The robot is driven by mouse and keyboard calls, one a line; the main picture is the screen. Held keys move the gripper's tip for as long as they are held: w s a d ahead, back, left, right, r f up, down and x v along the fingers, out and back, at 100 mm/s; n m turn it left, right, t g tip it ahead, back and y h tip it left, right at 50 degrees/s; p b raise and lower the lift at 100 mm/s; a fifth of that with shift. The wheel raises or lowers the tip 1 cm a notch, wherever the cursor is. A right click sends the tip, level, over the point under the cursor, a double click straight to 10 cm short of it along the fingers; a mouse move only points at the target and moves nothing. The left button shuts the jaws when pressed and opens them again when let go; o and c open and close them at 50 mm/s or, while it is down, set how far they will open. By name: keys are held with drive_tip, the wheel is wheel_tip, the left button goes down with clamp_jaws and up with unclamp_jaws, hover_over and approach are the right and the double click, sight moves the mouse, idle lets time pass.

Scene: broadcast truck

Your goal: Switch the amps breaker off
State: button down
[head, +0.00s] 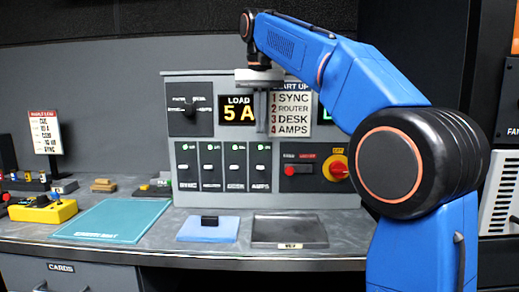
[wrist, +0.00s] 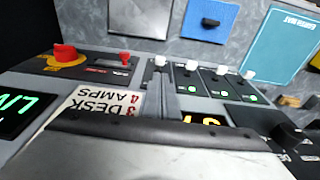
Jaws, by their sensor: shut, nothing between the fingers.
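The amps breaker (head: 261,168) is the rightmost of the row of breakers on the grey panel, with a pale lever and a green light above it in the head view. My gripper (head: 262,130) is shut and empty, pointing down in front of the panel just above this breaker. In the wrist view, where the panel is upside down, my gripper's fingers (wrist: 163,85) reach toward the pale lever of the amps breaker (wrist: 159,60) and hide much of that breaker. I cannot tell whether they touch it. The load display (head: 238,109) reads 5 A.
The desk (head: 190,144), router and sync breakers stand left of the amps breaker with green lights lit. A red switch (head: 290,170) and a red-yellow knob (head: 337,168) lie to its right. A blue pad (head: 190,234) and a grey tray (head: 290,232) lie on the desk below.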

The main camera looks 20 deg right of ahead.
sight(260, 167)
drive_tip(key=f, duration=0.3)
drive_tip(key=w+f, duration=0.1)
drive_tip(key=f, duration=0.5)
drive_tip(key=shift+w+d+f, duration=0.2)
drive_tip(key=shift+d+f, duration=0.1)
drive_tip(key=shift+f, duration=0.1)
drive_tip(key=shift+s+a+f+t+h, duration=0.15)
drive_tip(key=shift+s+f+t+h, duration=0.15)
drive_tip(key=shift+t, duration=0.3)
drive_tip(key=shift+s+a+f+t+h, duration=0.15)
drive_tip(key=shift+s+f+t, duration=0.15)
drive_tip(key=shift+t, duration=0.3)
drive_tip(key=shift+s+a+f+t+h, duration=0.15)
drive_tip(key=shift+s+t, duration=0.15)
drive_tip(key=shift+t, duration=0.3)
drive_tip(key=shift+d+f+t, duration=0.1)
drive_tip(key=shift+f+t, duration=0.15)
drive_tip(key=shift+t, duration=0.15)
drive_tip(key=shift+r, duration=0.15)
drive_tip(key=shift+r, duration=0.7)
drive_tip(key=shift+s, duration=0.1)
